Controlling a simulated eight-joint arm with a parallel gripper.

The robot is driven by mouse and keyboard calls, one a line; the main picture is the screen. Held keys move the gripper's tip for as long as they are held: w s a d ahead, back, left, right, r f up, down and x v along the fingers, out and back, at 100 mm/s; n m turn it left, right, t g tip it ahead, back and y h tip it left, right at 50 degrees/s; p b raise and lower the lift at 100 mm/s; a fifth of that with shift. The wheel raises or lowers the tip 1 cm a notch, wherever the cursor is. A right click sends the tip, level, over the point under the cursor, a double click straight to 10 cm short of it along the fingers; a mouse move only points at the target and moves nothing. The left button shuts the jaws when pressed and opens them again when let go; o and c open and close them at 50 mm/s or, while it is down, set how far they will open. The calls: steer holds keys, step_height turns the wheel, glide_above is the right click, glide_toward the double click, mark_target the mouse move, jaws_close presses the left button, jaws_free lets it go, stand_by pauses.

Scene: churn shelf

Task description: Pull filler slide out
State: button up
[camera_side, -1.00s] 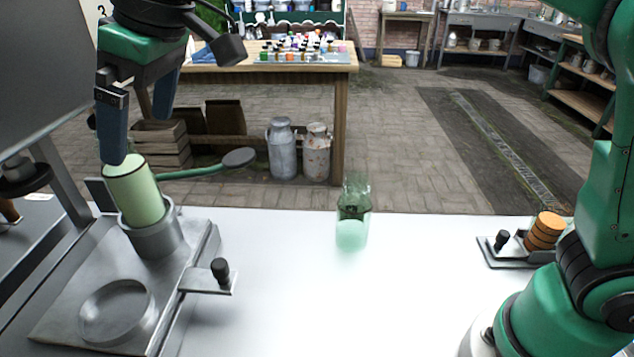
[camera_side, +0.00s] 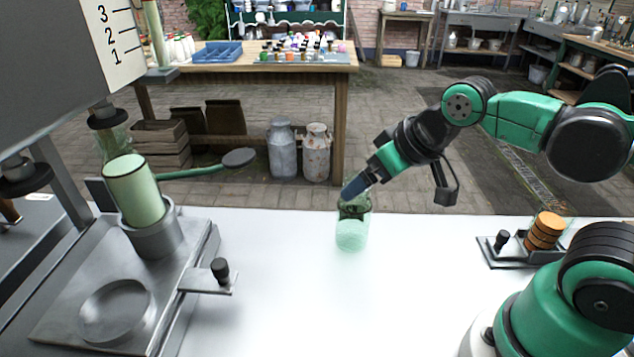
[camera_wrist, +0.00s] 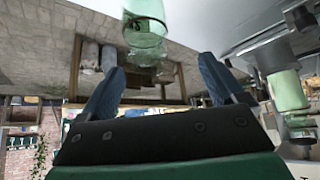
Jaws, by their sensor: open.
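The filler slide (camera_side: 190,250) is a flat grey metal plate at the left of the white table, with a round recess at its front and a side tab carrying a black knob (camera_side: 220,268). A pale green cylinder (camera_side: 137,190) stands in the ring holder (camera_side: 155,240) on it, and also shows at the right of the wrist view (camera_wrist: 287,92). My gripper (camera_side: 352,188) is at the neck of a green glass bottle (camera_side: 351,235), well right of the slide. Its fingers are spread in the wrist view (camera_wrist: 160,85), with the bottle (camera_wrist: 146,38) beyond them; contact is unclear.
A small tray with a black knob and stacked orange discs (camera_side: 545,230) sits at the table's right. A dark grey panel with a numbered scale (camera_side: 110,38) hangs over the slide at left. The white table between slide and bottle is clear.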

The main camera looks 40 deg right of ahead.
steer(key=shift+s+d, duration=0.1)
steer(key=shift+d, duration=0.1)
steer(key=c, duration=0.3)
step_height(320, 180, up, 5)
steer(key=n+g, duration=0.7)
steer(key=n, duration=1.1)
glide_above(218, 263)
step_height(218, 263, down, 5)
steer(key=shift+f, duration=3.05)
